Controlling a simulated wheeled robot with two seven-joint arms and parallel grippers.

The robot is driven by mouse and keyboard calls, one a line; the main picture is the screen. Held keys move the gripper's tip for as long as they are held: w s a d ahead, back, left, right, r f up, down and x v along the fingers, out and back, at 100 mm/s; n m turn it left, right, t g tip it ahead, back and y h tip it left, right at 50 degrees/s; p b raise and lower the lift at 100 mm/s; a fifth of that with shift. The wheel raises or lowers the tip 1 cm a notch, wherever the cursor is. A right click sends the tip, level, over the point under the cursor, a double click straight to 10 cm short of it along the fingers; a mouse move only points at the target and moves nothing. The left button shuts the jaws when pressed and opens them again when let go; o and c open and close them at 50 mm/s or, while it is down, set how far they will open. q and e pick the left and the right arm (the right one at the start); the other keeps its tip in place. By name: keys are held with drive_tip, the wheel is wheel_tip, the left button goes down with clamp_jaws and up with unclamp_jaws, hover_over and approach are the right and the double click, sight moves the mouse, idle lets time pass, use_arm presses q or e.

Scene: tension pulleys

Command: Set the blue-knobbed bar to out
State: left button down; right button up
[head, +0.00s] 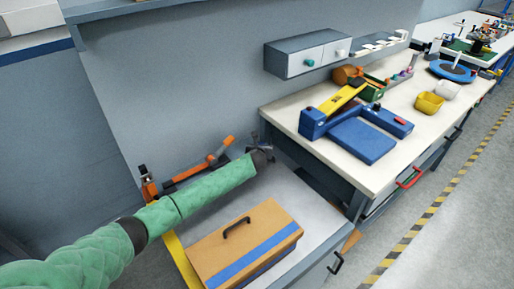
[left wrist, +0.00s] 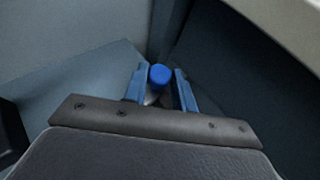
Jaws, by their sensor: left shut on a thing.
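The blue knob (left wrist: 160,76) shows in the left wrist view between the two blue fingers of my left gripper (left wrist: 160,88). The gripper is shut on it. A small pale piece shows just below the knob, and the rest of the bar is hidden. In the head view my left gripper (head: 262,147) is at the far right corner of the low grey cabinet, close to the wall and the workbench's left end. The knob and bar cannot be made out there. My right gripper is not in view.
A tan box with a blue stripe (head: 213,256) stands on the low cabinet (head: 317,213). An orange-and-grey tool (head: 198,168) lies behind my left arm. The white workbench (head: 290,112) holds a blue-and-yellow device (head: 357,140). A wall cabinet (head: 307,53) hangs above.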

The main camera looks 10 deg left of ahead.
use_arm(q)
drive_tip(key=shift+r, duration=0.1)
drive_tip(key=c, duration=1.4)
unclamp_jaws()
drive_tip(key=shift+d, duration=0.1)
drive_tip(key=shift+o, duration=1.2)
drive_tip(key=shift+w+d, duration=0.15)
drive_tip(key=shift+w, duration=0.05)
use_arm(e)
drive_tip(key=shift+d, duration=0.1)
use_arm(q)
drive_tip(key=shift+s, duration=0.1)
drive_tip(key=shift+s, duration=0.5)
drive_tip(key=b+v, duration=0.1)
drive_tip(key=v, duration=0.4)
drive_tip(key=shift+s+r, duration=0.15)
drive_tip(key=shift+s, duration=0.1)
drive_tip(key=shift+s+r, duration=0.25)
drive_tip(key=shift+s, duration=0.25)
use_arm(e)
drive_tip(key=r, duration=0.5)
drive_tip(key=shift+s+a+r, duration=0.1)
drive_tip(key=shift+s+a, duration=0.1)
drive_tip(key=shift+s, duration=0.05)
